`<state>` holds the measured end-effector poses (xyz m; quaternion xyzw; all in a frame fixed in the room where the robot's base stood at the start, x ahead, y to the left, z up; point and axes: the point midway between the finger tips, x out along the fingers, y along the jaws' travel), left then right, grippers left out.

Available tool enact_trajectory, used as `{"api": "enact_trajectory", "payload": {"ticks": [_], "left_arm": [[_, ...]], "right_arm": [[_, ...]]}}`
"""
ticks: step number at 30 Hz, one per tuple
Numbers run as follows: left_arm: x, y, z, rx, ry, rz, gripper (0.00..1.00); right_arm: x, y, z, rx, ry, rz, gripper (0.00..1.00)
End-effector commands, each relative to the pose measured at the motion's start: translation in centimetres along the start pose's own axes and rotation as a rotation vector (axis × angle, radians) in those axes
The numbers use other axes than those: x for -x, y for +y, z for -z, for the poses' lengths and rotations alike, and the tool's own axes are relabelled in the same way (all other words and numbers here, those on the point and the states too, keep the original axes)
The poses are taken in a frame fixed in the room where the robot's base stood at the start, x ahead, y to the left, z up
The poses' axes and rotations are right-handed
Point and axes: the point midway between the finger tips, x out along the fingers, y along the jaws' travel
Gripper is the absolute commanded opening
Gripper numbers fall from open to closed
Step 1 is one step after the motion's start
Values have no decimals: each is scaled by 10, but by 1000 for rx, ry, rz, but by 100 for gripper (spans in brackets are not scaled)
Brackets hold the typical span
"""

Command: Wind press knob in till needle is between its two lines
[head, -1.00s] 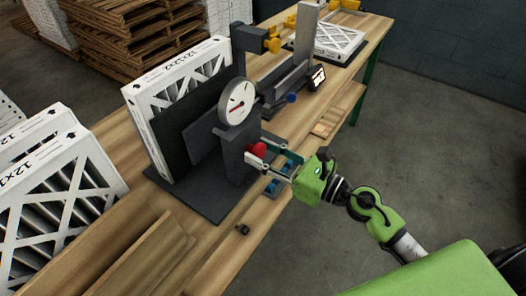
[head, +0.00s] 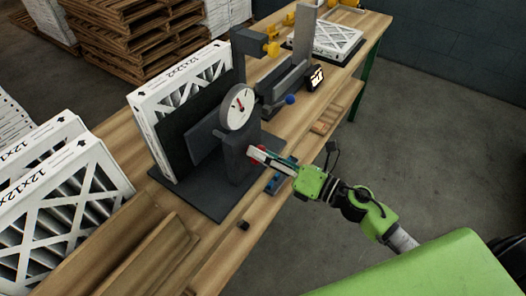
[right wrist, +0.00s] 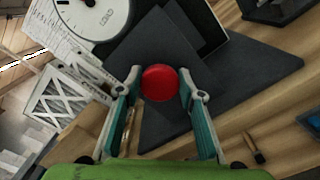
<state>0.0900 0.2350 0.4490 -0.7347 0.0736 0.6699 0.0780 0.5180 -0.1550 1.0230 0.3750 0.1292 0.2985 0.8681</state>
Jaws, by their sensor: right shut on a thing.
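The press (head: 240,160) stands on a dark base plate at the table's near edge, with a white-framed filter (head: 150,125) upright against its dark plate. A round white dial (head: 236,116) with a red needle sits on top. The needle points up and left; its two lines are too small to make out. The red press knob (right wrist: 159,83) lies between my right fingertips in the right wrist view. My right gripper (head: 258,155) is shut on it, with its fingers seen nearly edge-on in the head view. My left gripper is not in view.
More boxed filters (head: 65,205) stand at the left. A wooden tray (head: 135,255) lies at the front. Another filter (head: 325,40) lies at the far end. The floor at the right is clear.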

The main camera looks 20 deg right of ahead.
Motion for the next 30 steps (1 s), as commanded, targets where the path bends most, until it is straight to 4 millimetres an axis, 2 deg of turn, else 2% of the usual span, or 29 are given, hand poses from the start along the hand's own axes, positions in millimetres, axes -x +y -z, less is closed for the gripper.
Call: {"api": "enact_trajectory", "payload": {"ticks": [9,22,23,24,30], "left_arm": [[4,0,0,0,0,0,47],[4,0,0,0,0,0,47],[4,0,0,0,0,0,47],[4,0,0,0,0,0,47],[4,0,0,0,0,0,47]], "right_arm": [[0,-1,0,-81,0,1,14],[0,-1,0,-87,0,1,14],[0,-1,0,-87,0,1,43],[0,-1,0,-87,0,1,52],[0,-1,0,-86,0,1,52]]}}
